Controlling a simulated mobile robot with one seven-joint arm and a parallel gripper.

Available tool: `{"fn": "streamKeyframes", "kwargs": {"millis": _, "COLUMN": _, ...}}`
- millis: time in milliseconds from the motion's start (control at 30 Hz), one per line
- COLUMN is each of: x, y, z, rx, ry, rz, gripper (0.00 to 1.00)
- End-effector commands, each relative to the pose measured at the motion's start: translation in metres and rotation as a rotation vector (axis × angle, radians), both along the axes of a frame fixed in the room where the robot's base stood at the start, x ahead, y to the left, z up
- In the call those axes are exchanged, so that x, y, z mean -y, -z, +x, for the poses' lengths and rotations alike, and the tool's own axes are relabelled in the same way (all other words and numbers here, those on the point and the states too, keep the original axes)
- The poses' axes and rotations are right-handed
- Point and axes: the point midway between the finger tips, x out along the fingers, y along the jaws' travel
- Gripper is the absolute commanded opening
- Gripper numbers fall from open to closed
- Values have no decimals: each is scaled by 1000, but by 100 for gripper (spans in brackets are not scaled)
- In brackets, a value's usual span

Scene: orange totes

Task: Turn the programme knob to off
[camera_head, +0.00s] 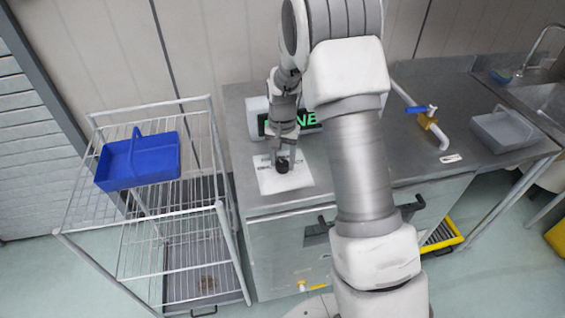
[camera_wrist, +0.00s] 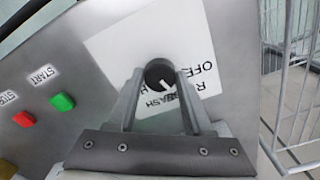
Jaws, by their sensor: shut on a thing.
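The programme knob (camera_head: 282,167) is a small round black knob on a white label plate (camera_head: 268,182) on the steel counter unit. In the wrist view the knob (camera_wrist: 156,70) sits between the fingertips of my gripper (camera_wrist: 158,80), which is shut on it. The plate (camera_wrist: 112,50) has black lettering; "OFF" and "ASH" can be read, and other words are partly hidden by the fingers. I cannot tell clearly where the knob points. In the head view my gripper (camera_head: 283,157) comes down from above onto the knob.
A green START button (camera_wrist: 63,102) and a red button (camera_wrist: 25,119) lie beside the plate. A display with green letters (camera_head: 305,119) stands behind my gripper, partly hidden. A wire rack (camera_head: 150,213) with a blue tote (camera_head: 135,178) stands left. A blue-handled tap (camera_head: 420,109) is right.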

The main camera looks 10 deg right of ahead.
Motion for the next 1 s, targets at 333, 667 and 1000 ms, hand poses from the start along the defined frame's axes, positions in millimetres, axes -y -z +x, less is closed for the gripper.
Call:
{"fn": "streamKeyframes", "kwargs": {"millis": 333, "x": 0, "y": 1, "z": 0, "rx": 1, "ry": -327, "rz": 0, "gripper": 0}}
{"fn": "streamKeyframes", "kwargs": {"millis": 667, "x": 0, "y": 0, "z": 0, "rx": 0, "ry": -624, "rz": 1, "gripper": 0}}
{"fn": "streamKeyframes", "kwargs": {"millis": 1000, "x": 0, "y": 0, "z": 0, "rx": 0, "ry": -833, "rz": 0, "gripper": 0}}
